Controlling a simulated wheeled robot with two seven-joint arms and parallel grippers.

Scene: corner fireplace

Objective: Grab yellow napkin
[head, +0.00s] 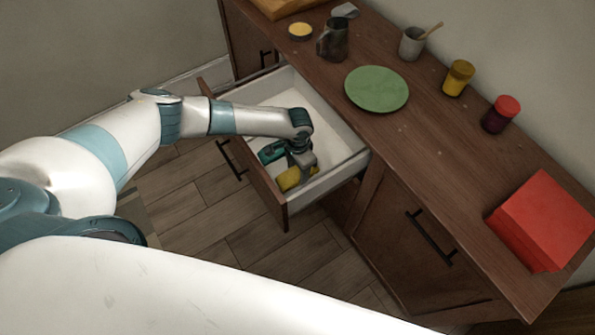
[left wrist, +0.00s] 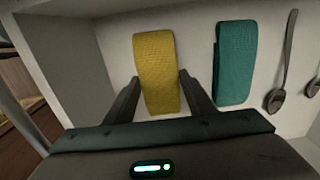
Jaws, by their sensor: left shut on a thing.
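The yellow napkin (left wrist: 156,58) is a folded strip lying in the open drawer (head: 333,177). In the head view the napkin (head: 289,180) shows near the drawer's front inner corner, partly covered by my gripper. My left gripper (head: 297,166) reaches down into the drawer. In the left wrist view its fingers (left wrist: 158,95) stand on both sides of the napkin's near end, shut on it. My right gripper is not in view.
A teal napkin (left wrist: 235,62) lies just right of the yellow one, with a spoon (left wrist: 285,65) beyond it. Drawer walls stand close around my gripper. The counter above holds a green plate (head: 376,89), a red box (head: 541,222), jars and cups.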

